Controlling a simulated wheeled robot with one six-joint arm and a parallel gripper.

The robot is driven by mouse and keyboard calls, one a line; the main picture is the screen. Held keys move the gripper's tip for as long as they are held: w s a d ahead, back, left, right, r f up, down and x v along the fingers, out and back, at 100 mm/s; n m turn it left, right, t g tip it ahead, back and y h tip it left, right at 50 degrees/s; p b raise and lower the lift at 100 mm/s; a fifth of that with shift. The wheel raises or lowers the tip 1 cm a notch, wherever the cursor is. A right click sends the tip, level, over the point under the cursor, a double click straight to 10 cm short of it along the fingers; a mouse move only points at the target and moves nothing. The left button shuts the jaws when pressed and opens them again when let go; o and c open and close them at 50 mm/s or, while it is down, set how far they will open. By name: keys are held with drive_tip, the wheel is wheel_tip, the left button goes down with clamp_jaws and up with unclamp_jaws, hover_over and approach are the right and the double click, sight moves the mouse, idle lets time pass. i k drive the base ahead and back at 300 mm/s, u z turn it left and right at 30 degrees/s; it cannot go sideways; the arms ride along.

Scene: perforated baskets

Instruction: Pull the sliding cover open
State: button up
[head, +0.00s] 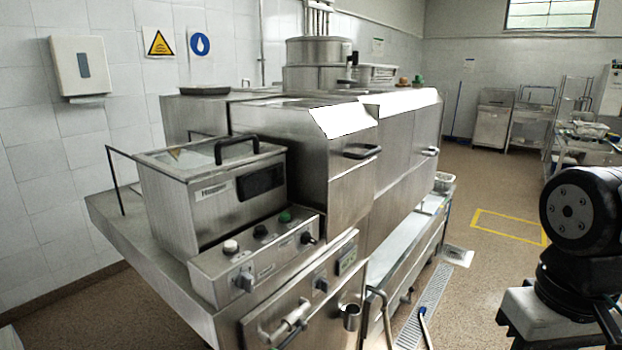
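A steel tank (222,205) with a dark display on its front stands on the counter at the left. A clear, glass-like cover (205,158) lies over its top, and a black handle (250,146) rises at the cover's right side. The cover seems to span most of the opening; I cannot tell whether a gap is left. Something small and brown shows faintly through it. My gripper is outside the view; only a black joint of my arm shows at the right edge, far from the tank.
A control panel (260,255) with knobs juts out below the tank. Large steel housings (300,150) with black handles stand right behind it. A thin black rail (122,180) stands at the tank's left. Brown floor (480,260) with a drain grate is open at the right.

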sight(324, 143)
drive_tip(key=z, duration=0.5)
drive_tip(key=k, duration=1.05)
drive_tip(key=u, duration=0.6)
drive_tip(key=i, duration=1.7)
drive_tip(key=z, duration=0.15)
